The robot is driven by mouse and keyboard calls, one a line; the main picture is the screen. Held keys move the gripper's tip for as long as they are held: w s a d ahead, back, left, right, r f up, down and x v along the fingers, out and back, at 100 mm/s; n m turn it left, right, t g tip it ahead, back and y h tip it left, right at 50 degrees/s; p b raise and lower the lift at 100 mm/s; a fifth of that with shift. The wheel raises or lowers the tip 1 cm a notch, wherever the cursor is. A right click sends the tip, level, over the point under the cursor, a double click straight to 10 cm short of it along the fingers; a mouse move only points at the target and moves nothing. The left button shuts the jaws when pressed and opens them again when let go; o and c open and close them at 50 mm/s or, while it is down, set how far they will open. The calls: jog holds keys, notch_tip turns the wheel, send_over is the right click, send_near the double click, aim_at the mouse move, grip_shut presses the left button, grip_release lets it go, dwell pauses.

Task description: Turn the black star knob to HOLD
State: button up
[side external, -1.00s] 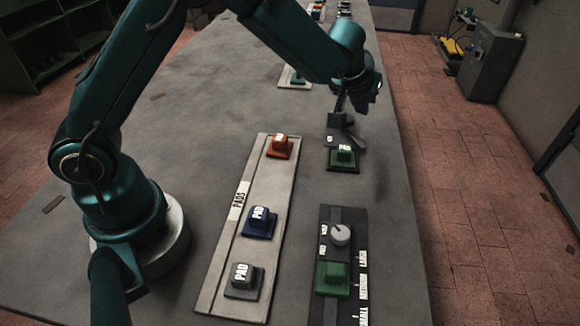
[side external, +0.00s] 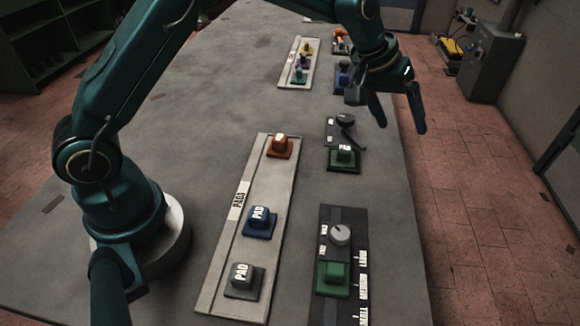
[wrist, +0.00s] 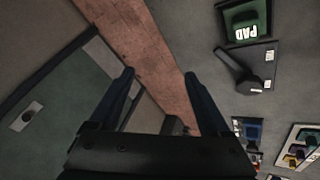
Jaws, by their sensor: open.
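The black knob (side external: 345,119) sits on a dark plate behind the green PAD block, with a dark arm-like part reaching toward the front right. The knob also shows in the wrist view (wrist: 256,84), beside small white labels too small to read. My gripper (side external: 401,128) is open and empty, to the right of the knob and apart from it. In the wrist view its fingers (wrist: 159,74) are spread over the table edge and floor, with nothing between them.
A green PAD block (side external: 344,154) stands just in front of the knob. A dark panel with a grey knob (side external: 340,235) is nearer. A pale PADS tray (side external: 209,290) holds orange, blue and grey blocks. More blocks stand behind.

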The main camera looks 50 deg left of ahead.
aim_at(345, 117)
jog(key=a+y, duration=0.1)
jog(key=a, duration=0.3)
jog(key=a+f+y, duration=0.1)
jog(key=a, duration=0.3)
jog(key=a+f+n+g+y, duration=0.1)
jog(key=a+y, duration=0.1)
jog(key=a, duration=0.3)
jog(key=shift+s+f, duration=0.2)
jog(key=shift+s, duration=0.1)
jog(key=shift+x, duration=2.35)
grip_shut()
